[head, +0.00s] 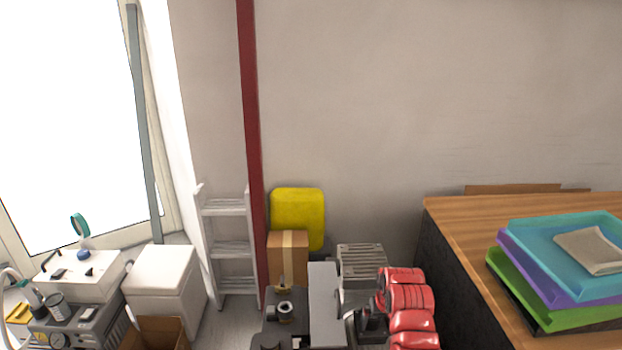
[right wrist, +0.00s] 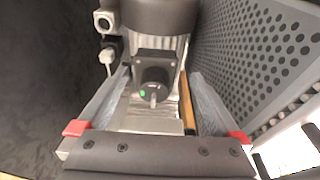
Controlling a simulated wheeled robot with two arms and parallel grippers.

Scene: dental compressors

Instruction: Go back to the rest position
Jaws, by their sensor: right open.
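My right gripper (head: 362,318) is low in the middle of the head view, at the end of my red arm, beside a compressor unit (head: 283,312) with a grey panel (head: 325,305). Its fingertips are hard to make out there. In the right wrist view my right gripper (right wrist: 156,85) is open, with its two fingers apart. A black switch box (right wrist: 153,80) with a green mark shows between the fingers, below a dark motor housing (right wrist: 158,17). I see nothing gripped; I cannot tell whether the fingers touch the machine. My left gripper is out of view.
A perforated grey panel (right wrist: 262,55) stands close on the right in the wrist view. In the head view, a wooden desk (head: 455,215) with stacked trays (head: 520,265) is at right. A cardboard box (head: 287,262), yellow container (head: 298,210), ladder (head: 230,250) and white cabinet (head: 160,280) line the wall.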

